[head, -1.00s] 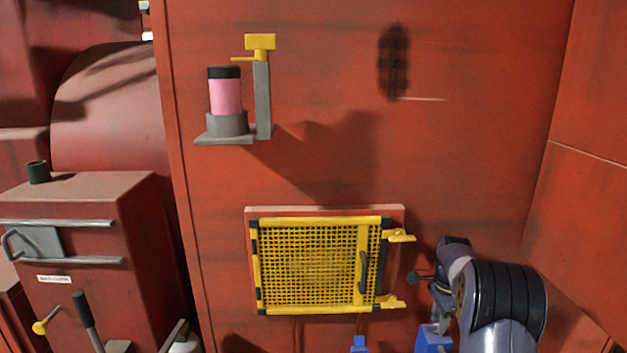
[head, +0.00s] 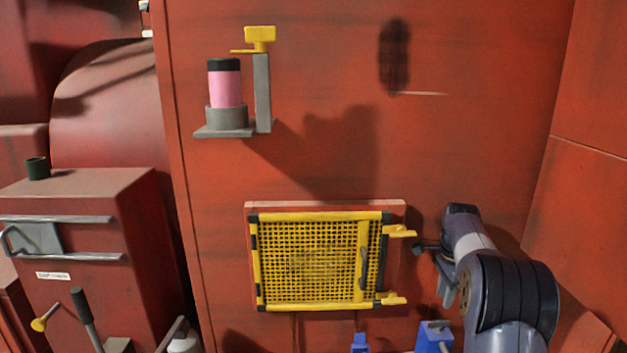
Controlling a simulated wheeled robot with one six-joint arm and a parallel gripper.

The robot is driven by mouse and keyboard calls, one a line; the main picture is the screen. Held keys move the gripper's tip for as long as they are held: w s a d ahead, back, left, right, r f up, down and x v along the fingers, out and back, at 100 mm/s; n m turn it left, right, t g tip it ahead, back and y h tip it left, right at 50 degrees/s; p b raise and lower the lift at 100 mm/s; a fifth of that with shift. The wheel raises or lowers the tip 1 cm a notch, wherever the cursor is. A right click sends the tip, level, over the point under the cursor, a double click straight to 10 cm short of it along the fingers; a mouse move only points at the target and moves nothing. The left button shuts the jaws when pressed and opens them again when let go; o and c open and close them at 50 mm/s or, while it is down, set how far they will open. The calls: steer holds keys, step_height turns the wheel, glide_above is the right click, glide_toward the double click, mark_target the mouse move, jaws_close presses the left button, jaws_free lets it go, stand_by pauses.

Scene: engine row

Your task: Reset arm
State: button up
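My arm rises at the lower right of the head view, with its dark ribbed joint close to the camera. Its far end bends up and left, in front of the red wall. My gripper (head: 436,262) is at that end, just right of the yellow mesh cover (head: 310,262). It shows as small dark and grey parts, mostly edge-on and partly hidden by the arm. I cannot make out the gap between its fingers. No held object is visible.
A pink canister (head: 225,88) with a black lid stands on a grey wall bracket (head: 263,95) with a yellow top. Two blue parts (head: 434,336) (head: 360,344) show at the bottom edge. A red cabinet (head: 75,240) stands at left.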

mark_target(439, 321)
step_height(439, 321, down, 7)
steer(key=shift+s+p, duration=0.1)
steer(key=shift+p, duration=0.45)
steer(key=shift+f+n, duration=0.25)
steer(key=shift+n, duration=0.05)
steer(key=n, duration=1)
steer(key=shift+r, duration=0.2)
